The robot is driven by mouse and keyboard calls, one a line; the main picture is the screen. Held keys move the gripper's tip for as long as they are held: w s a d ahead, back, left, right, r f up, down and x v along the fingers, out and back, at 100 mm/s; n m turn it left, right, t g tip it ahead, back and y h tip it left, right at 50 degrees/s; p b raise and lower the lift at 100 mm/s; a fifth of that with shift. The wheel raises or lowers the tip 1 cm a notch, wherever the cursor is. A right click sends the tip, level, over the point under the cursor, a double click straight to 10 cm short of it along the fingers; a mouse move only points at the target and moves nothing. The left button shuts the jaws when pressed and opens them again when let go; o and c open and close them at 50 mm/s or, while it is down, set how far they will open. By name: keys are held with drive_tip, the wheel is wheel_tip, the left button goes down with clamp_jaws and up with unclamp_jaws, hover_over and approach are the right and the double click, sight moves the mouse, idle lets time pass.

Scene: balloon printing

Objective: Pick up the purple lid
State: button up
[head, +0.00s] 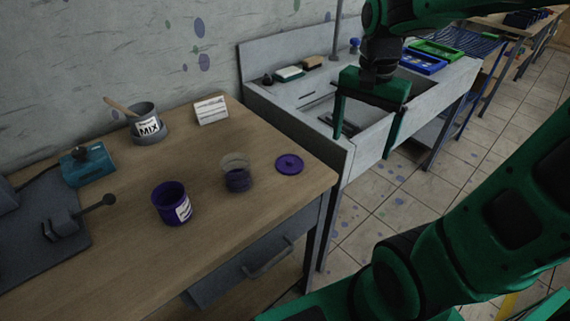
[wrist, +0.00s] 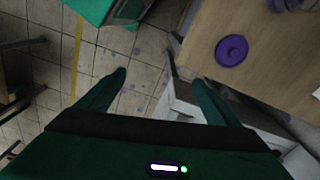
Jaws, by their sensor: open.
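The purple lid (head: 289,164) lies flat on the wooden table near its right edge, with a small knob on top. It also shows in the wrist view (wrist: 231,50), at the upper right. My gripper (head: 363,148) is open and empty, with its fingers pointing down. It is to the right of the lid, over the sink side and the table's edge, apart from the lid. In the wrist view, my gripper's fingertips (wrist: 160,76) are spread wide with floor and table edge between them.
A clear jar with dark contents (head: 236,174) stands left of the lid. A purple pot (head: 172,203), a grey MIX pot (head: 147,124) and a white card (head: 211,110) are on the wooden table (head: 110,265). The grey sink (head: 300,112) adjoins it. Bare tabletop surrounds the lid.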

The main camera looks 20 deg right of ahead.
drive_tip(key=w+a+m, duration=0.6)
drive_tip(key=w+a, duration=0.5)
drive_tip(key=a, duration=0.2)
hover_over(288, 160)
drive_tip(key=f, duration=0.5)
drive_tip(key=shift+w+a+f, duration=0.1)
drive_tip(key=shift+w+f, duration=0.1)
drive_tip(key=shift+s+f, duration=0.15)
drive_tip(key=shift+f, duration=1.2)
drive_tip(key=shift+s+f, duration=0.1)
drive_tip(key=shift+f, duration=1.25)
drive_tip(key=c, duration=1.1)
